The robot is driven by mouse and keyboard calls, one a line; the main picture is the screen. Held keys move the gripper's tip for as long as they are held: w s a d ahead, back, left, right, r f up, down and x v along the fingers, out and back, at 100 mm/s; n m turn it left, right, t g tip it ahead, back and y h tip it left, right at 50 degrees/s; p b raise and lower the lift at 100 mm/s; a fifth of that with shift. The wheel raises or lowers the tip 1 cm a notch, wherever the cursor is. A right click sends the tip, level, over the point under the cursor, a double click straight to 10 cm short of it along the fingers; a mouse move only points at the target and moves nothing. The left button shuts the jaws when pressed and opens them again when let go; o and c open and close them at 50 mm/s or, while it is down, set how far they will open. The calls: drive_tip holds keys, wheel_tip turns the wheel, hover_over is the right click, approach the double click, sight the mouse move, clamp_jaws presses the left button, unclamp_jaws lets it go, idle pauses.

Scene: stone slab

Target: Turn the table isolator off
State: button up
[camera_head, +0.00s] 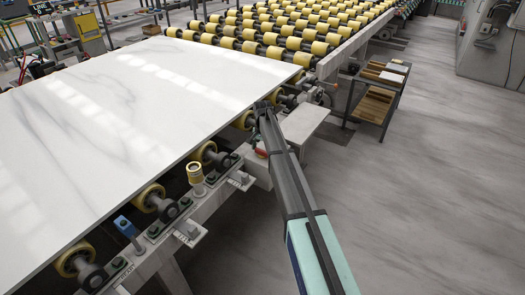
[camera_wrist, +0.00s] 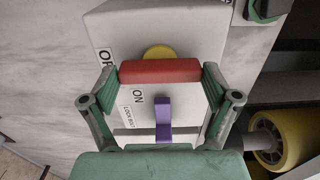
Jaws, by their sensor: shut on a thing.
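In the wrist view the isolator is a pale box (camera_wrist: 195,28) with a red bar-shaped handle (camera_wrist: 160,70) across its front. A yellow disc (camera_wrist: 158,51) shows behind the handle. My gripper (camera_wrist: 160,73) has a finger at each end of the red handle and is shut on it. The handle lies crosswise in the picture. A purple upright piece (camera_wrist: 163,118) stands below the handle. In the head view my arm hides most of the handle area.
A white stone slab (camera_head: 130,95) lies on yellow rollers (camera_head: 151,196) at the left. A small trolley (camera_head: 378,92) stands at the right. The floor (camera_head: 440,190) is clear there.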

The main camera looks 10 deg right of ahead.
sight(263, 151)
drive_tip(key=o, duration=0.9)
wheel_tip(263, 151, up, 12)
idle(0.4)
